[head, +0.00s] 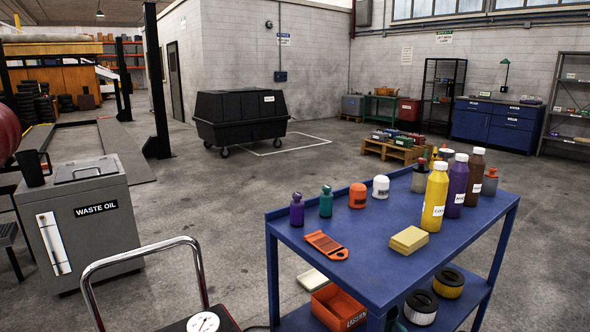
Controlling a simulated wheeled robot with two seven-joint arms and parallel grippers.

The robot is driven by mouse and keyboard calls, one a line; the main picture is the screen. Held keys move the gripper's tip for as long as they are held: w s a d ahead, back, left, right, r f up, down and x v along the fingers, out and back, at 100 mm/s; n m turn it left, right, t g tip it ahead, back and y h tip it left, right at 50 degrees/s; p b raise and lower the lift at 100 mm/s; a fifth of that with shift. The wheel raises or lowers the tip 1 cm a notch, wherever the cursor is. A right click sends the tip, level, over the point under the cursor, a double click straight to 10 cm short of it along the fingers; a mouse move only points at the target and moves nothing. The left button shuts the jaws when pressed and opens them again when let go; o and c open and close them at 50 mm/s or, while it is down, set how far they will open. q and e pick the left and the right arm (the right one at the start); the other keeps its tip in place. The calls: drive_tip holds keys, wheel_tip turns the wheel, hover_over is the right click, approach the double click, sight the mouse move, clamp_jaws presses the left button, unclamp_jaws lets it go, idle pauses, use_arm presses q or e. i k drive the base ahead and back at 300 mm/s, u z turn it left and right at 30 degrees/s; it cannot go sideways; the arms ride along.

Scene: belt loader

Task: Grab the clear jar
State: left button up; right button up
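I cannot pick out a clear jar with certainty. A small greyish container (419,180) stands at the back of the blue cart's top (375,262), partly hidden behind the yellow bottle (435,200). Neither of my grippers is in view.
The cart top also holds a purple bottle (457,188), a white domed item (380,186), an orange domed item (357,196), an orange grater-like tool (326,246) and a yellow block (409,240). A waste oil cabinet (92,250) stands left. Open floor lies behind.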

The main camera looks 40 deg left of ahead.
sight(419, 179)
drive_tip(key=z, duration=0.7)
drive_tip(key=i, duration=3.5)
drive_tip(key=u, duration=3.65)
